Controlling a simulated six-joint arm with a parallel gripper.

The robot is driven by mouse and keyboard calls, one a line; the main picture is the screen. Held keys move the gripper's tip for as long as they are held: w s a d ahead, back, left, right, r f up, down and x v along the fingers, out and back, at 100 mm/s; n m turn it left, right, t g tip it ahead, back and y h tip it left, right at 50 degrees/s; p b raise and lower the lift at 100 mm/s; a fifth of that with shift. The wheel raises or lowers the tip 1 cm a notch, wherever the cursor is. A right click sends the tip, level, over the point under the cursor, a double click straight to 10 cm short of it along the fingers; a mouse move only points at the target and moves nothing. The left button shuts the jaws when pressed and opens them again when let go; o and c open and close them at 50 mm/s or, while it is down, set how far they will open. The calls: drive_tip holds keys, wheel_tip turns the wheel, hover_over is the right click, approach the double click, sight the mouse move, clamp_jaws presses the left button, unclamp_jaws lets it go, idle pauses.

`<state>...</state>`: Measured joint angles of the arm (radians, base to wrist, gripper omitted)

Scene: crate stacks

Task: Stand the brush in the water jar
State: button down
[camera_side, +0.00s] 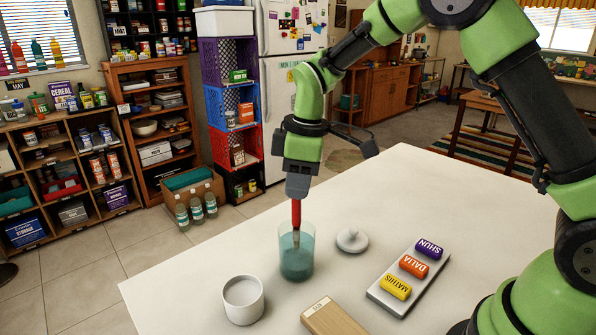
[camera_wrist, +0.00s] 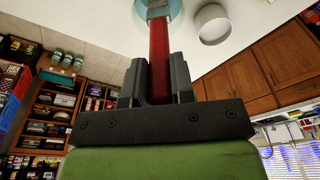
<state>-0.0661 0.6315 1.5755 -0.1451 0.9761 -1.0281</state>
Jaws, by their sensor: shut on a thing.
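The brush (camera_side: 296,214) has a red handle and hangs close to upright. My gripper (camera_side: 297,196) is shut on the top of its handle. The water jar (camera_side: 297,264) is a clear glass with blue-green water, standing on the white table. The brush's lower part shows inside the jar, above or just at the water; I cannot tell whether the tip touches the bottom. In the wrist view the red handle (camera_wrist: 159,48) runs between my fingers (camera_wrist: 157,80) toward the jar (camera_wrist: 176,8), which is cut off by the top edge.
A white cup (camera_side: 243,300) stands at the jar's left front. A white lid (camera_side: 352,240) lies to its right. A grey tray (camera_side: 381,297) holds yellow, orange and purple labelled pieces. A wooden block (camera_side: 333,318) lies at the front edge. The table behind is clear.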

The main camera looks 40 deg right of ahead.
drive_tip(key=shift+f, duration=1.15)
idle(0.4)
drive_tip(key=c, duration=0.9)
unclamp_jaws()
drive_tip(key=shift+r, duration=4.45)
drive_tip(key=shift+r, duration=0.1)
drive_tip(key=s+r+m+t, duration=0.3)
drive_tip(key=s+r+m, duration=0.45)
drive_tip(key=s, duration=0.45)
drive_tip(key=s+m+t, duration=0.1)
drive_tip(key=s, duration=0.2)
drive_tip(key=s+m+t, duration=0.1)
drive_tip(key=s+m, duration=0.1)
drive_tip(key=s, duration=0.1)
drive_tip(key=s+d+f+m+t, duration=0.1)
drive_tip(key=s+m, duration=0.1)
drive_tip(key=s, duration=0.2)
drive_tip(key=shift+y, duration=0.4)
